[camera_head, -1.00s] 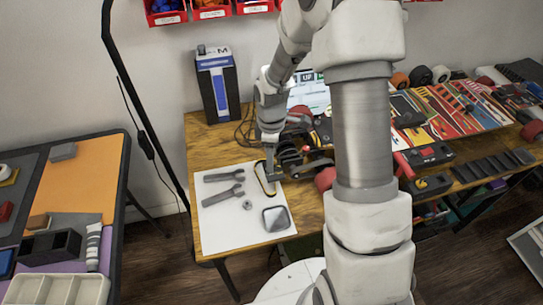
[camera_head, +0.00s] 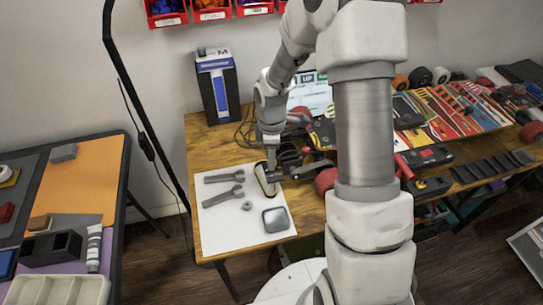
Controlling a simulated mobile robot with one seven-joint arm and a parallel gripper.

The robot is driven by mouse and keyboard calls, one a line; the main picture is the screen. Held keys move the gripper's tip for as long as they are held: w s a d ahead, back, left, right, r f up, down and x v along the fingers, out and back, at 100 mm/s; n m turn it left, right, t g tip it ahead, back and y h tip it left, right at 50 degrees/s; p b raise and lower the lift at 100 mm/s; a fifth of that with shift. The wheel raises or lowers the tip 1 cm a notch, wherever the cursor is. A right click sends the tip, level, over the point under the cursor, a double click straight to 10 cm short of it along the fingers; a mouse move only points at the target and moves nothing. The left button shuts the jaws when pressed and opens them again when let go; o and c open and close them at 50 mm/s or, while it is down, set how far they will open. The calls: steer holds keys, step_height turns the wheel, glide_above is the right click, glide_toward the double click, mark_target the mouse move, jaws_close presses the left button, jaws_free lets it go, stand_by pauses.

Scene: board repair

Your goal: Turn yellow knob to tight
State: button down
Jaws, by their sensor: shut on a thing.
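My gripper (camera_head: 271,168) points down at the right edge of a white sheet on the wooden table, beside a dark wheeled assembly. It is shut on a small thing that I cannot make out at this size. A dark piece with a thin yellowish edge (camera_head: 263,180) shows right at the fingertips, on the sheet's edge. I cannot tell whether this is the yellow knob, or which way any knob is turned. No other clear yellow knob shows; my arm hides part of the table's middle.
The white sheet (camera_head: 225,229) holds two grey wrenches, a nut (camera_head: 247,206) and a rounded grey square (camera_head: 276,219). A blue-and-black box (camera_head: 218,88) stands behind. Dark parts with red wheels (camera_head: 326,181) crowd the gripper's right. A lamp pole (camera_head: 150,130) rises left.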

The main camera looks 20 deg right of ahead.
steer(key=c, duration=0.6)
jaws_free()
steer(key=shift+r, duration=0.1)
steer(key=shift+r+p, duration=0.95)
steer(key=shift+r, duration=7.7)
